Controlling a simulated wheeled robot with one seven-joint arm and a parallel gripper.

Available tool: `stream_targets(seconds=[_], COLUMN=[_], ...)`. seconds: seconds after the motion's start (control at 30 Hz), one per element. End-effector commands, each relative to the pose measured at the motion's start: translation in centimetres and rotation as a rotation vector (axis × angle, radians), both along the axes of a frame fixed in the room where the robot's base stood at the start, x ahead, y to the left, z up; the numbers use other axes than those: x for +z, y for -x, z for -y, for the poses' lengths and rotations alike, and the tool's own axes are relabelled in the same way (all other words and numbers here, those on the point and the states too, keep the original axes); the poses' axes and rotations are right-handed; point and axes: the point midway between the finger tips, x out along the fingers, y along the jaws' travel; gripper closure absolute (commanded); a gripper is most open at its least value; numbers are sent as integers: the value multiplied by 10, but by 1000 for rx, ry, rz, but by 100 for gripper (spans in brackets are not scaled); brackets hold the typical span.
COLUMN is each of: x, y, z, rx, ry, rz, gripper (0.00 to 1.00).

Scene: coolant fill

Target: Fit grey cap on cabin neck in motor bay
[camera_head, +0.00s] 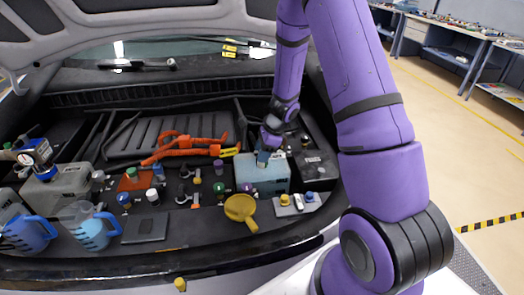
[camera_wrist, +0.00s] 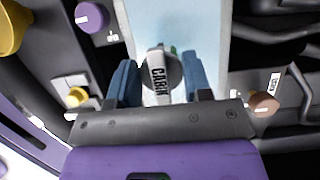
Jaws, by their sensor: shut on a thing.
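The grey cap marked CABIN (camera_wrist: 160,75) sits between the blue fingertips of my gripper (camera_wrist: 163,82) in the wrist view. My gripper is shut on it. In the head view my gripper (camera_head: 264,155) points down over the pale blue tank (camera_head: 262,178) in the motor bay. The tank top (camera_wrist: 185,20) lies behind the cap in the wrist view. The cap's underside and the neck are hidden, so I cannot tell whether the cap touches the neck.
A yellow funnel (camera_head: 240,210) lies in front of the tank. A purple cap (camera_wrist: 92,17), a yellow cap (camera_wrist: 77,97) and a brown cap (camera_wrist: 264,103) stand around my gripper. Orange hoses (camera_head: 185,146) run to the left. Blue-handled jugs (camera_head: 92,230) stand at far left.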

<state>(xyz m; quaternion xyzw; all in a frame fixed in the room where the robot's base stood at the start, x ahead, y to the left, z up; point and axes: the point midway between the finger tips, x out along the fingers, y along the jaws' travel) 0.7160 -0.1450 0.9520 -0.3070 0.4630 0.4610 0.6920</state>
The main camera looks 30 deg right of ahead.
Motion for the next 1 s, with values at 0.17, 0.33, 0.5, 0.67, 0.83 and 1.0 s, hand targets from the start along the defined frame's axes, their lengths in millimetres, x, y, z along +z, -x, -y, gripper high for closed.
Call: stream_targets(seconds=[0.17, 0.33, 0.5, 0.67, 0.83, 1.0], x=[-4, -7, -7, -7, -2, 20], y=[0, 0, 0, 0, 0, 3], z=[0, -1, 0, 0, 2, 10], rx=[0, 2, 2, 1, 1, 2], ry=[0, -1, 0, 0, 1, 2], rz=[-1, 0, 0, 0, 1, 4], gripper=[77, 52, 25, 25, 25, 25])
